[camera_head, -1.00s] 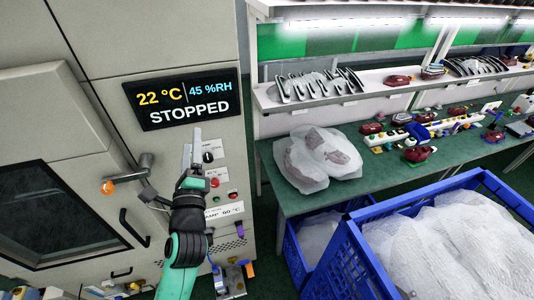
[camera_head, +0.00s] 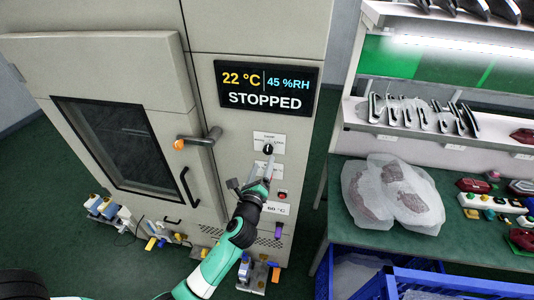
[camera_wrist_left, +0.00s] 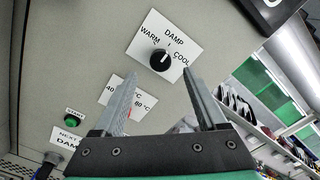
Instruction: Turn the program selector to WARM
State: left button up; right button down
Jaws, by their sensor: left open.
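The program selector is a round black knob (camera_wrist_left: 160,60) on a white plate marked WARM, DAMP and COOL. Its white mark points roughly upward, toward DAMP. In the head view the knob (camera_head: 268,149) is on the cabinet's control panel, below the display. My left gripper (camera_head: 268,168) is in front of the panel, with its fingertips just below the knob in the picture. In the left wrist view its two fingers (camera_wrist_left: 160,88) are wide apart and empty, and the knob shows beyond and above the gap between them. My right gripper is not in view.
The display (camera_head: 267,88) reads 22 °C, 45 %RH, STOPPED. A temperature label (camera_wrist_left: 124,97) and a green START button (camera_wrist_left: 75,117) lie below the selector. A door handle (camera_head: 199,140) sticks out to the left. A green bench (camera_head: 360,230) with bagged parts stands right.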

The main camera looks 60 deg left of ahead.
aim_at(267, 152)
pick_arm(q)
jog(key=x, duration=0.6)
jog(key=shift+w+a+b, duration=0.25)
jog(key=shift+b, duration=0.05)
grip_shut()
